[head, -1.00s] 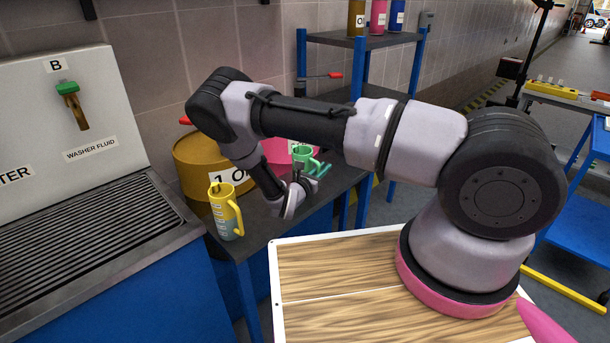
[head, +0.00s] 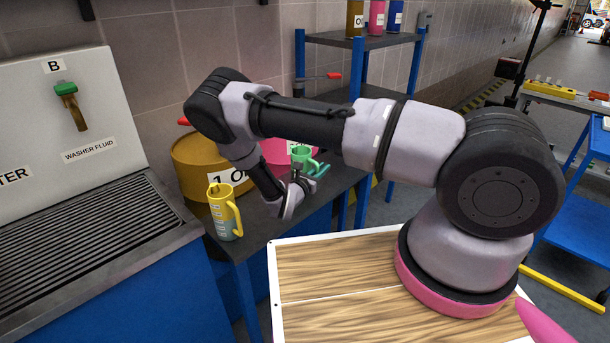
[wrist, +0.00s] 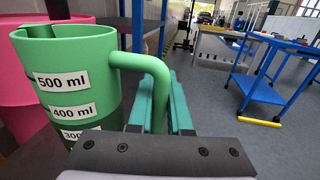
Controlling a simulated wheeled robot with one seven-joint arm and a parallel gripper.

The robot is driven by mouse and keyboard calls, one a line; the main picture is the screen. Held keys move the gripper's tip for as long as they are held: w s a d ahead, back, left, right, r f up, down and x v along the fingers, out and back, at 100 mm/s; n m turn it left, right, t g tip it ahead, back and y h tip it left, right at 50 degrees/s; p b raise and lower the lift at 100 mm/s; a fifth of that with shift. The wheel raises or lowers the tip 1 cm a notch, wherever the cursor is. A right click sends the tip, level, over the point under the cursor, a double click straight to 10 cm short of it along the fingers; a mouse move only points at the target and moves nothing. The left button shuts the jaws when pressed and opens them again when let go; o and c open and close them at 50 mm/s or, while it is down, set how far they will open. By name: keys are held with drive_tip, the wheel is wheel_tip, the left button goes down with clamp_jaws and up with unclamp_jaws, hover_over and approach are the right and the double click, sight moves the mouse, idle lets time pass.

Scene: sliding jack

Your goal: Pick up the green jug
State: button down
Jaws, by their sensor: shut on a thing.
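The green jug (wrist: 78,85) fills the left of the wrist view, upright, with 500 ml and 400 ml labels on its side. Its handle (wrist: 158,85) reaches right between the teal fingers of my gripper (wrist: 160,105), which is shut on it. In the head view the green jug (head: 301,156) shows small at the far part of the dark bench, partly hidden by my wrist. My gripper (head: 318,170) is beside it, its teal fingers at the handle side. I cannot tell whether the jug's base touches the bench.
A yellow jug (head: 224,212) stands at the bench's near edge. A mustard drum (head: 190,165) and a pink drum (head: 274,151) stand behind. A blue shelf (head: 360,42) rises at the back. The washer fluid station (head: 75,130) is at left.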

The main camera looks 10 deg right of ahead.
drive_tip(key=shift+r, duration=0.15)
wheel_tip(320, 180, up, 10)
idle(0.4)
drive_tip(key=shift+d, duration=0.1)
